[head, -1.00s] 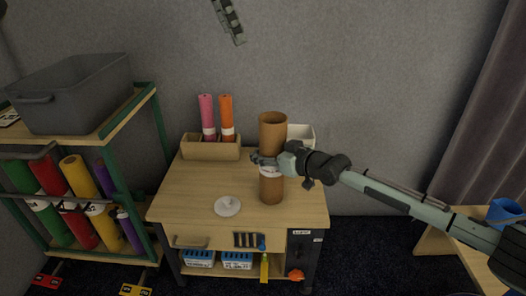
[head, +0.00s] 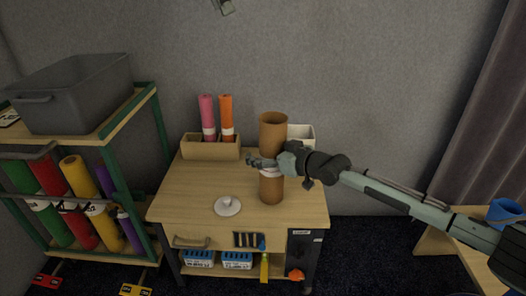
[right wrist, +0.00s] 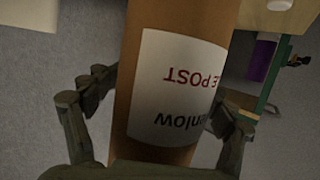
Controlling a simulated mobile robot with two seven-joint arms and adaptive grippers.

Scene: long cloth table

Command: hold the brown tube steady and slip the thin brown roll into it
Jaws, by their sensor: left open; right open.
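The brown tube (head: 272,190) stands upright on the wooden cabinet top, its open end up. In the right wrist view the tube (right wrist: 185,20) fills the middle and carries a white printed label (right wrist: 175,90). My right gripper (head: 262,163) is around the tube at mid height, with one finger on each side. It is open, and gaps show beside the tube in the wrist view (right wrist: 160,100). Only a small part of my left gripper (head: 224,6) shows at the top edge of the head view, high against the wall. I see no thin brown roll in these frames.
A wooden holder (head: 205,152) with a pink roll (head: 207,112) and an orange roll (head: 227,112) stands behind. A white lid (head: 227,206) lies left of the tube. A white box (head: 302,135) is behind it. A shelf rack (head: 140,110) stands left.

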